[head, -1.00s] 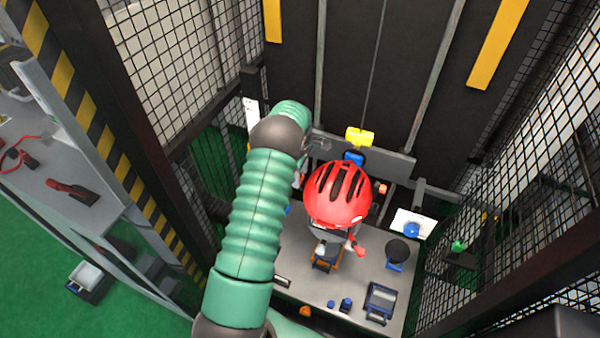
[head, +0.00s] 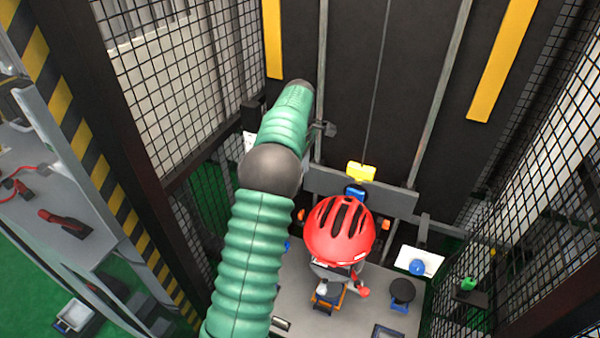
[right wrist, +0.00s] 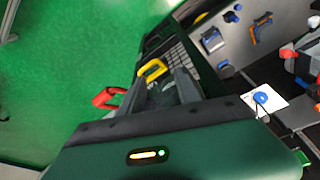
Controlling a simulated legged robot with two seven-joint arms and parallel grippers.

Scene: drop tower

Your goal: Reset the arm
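In the head view my left arm (head: 262,225), green and ribbed with a grey joint, rises from the lower edge and reaches toward the tower's back. Its small dark gripper (head: 326,129) shows partly behind the arm, beside the back panel; its fingers are too small to tell open from shut. My right arm is not seen in the head view. In the right wrist view a dark green housing (right wrist: 170,150) with a lit indicator fills the bottom, with grey parts above it. I cannot make out the right gripper's fingers.
A red helmet (head: 340,230) sits under a yellow block (head: 361,172) inside the drop tower. A black round pad (head: 402,291) and a white card (head: 419,261) are to its right. Mesh walls (head: 165,90) enclose the tower. A shelf (head: 70,190) with red tools stands left.

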